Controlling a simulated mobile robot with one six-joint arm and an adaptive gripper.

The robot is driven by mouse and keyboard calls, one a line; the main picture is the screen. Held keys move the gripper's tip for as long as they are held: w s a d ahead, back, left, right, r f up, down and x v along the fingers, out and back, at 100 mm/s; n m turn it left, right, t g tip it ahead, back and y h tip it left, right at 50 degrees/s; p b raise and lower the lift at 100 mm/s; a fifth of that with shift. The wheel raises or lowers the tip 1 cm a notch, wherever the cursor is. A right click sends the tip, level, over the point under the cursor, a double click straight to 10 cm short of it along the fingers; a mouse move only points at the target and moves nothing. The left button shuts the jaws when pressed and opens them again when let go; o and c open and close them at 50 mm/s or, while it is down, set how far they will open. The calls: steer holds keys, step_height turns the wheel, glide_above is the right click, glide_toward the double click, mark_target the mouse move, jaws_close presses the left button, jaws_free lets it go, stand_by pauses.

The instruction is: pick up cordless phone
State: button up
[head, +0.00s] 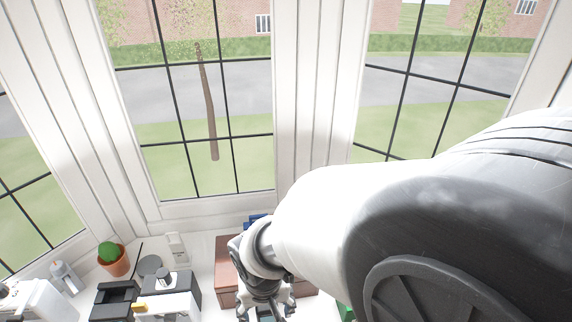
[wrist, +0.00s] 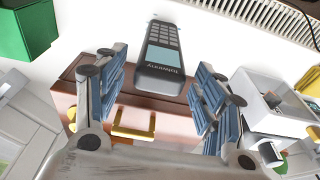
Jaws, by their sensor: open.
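The cordless phone (wrist: 164,48) is dark grey with a keypad and a pale blue screen. In the wrist view it is at top centre, with its screen end towards me. My gripper (wrist: 161,60) is open, one blue-padded finger on each side of the phone's near end, with a visible gap on both sides. Nothing is held. I cannot tell how far the fingertips are from the phone in depth. In the head view my gripper (head: 266,310) points down at the bottom edge, and my arm hides the phone.
A reddish-brown box (wrist: 65,92) lies under my fingers in the wrist view. A green box (wrist: 25,30) is at upper left, a grey-white container (wrist: 262,98) at right. In the head view, a potted cactus (head: 113,260) and black-and-white devices stand left, below the windows.

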step_height(320, 180, down, 4)
steer(key=shift+d+f+b, duration=0.1)
steer(key=shift+b, duration=0.7)
steer(key=shift+w+f, duration=0.1)
steer(key=shift+f, duration=0.35)
steer(key=shift+r, duration=0.1)
steer(key=shift+c, duration=0.3)
steer(key=c, duration=1.1)
steer(key=shift+c, duration=0.2)
